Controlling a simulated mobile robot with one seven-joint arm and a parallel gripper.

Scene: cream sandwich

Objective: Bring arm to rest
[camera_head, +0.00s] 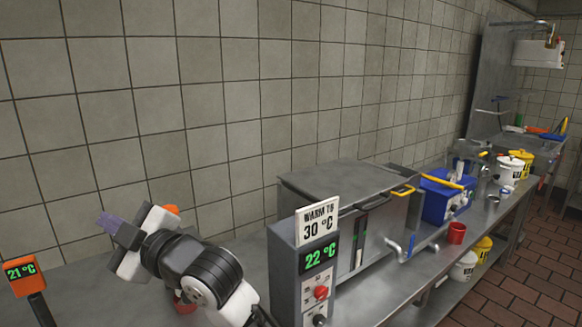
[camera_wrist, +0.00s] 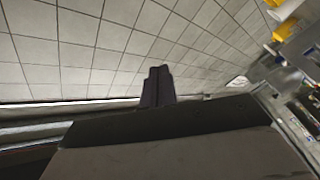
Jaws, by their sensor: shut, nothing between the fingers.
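My arm rises from the bottom of the head view and bends up to the left. My gripper (camera_head: 108,222) is at its far end, raised in front of the tiled wall. Its fingers also show in the wrist view (camera_wrist: 157,86), close together with nothing between them. In the head view the gripper touches nothing that I can see.
A steel machine (camera_head: 345,200) with a control box (camera_head: 304,270) reading 22 °C stands right of my arm. A 21 °C display (camera_head: 20,270) is at the left. A red cup (camera_head: 456,232), a blue box (camera_head: 440,200) and buckets stand farther right.

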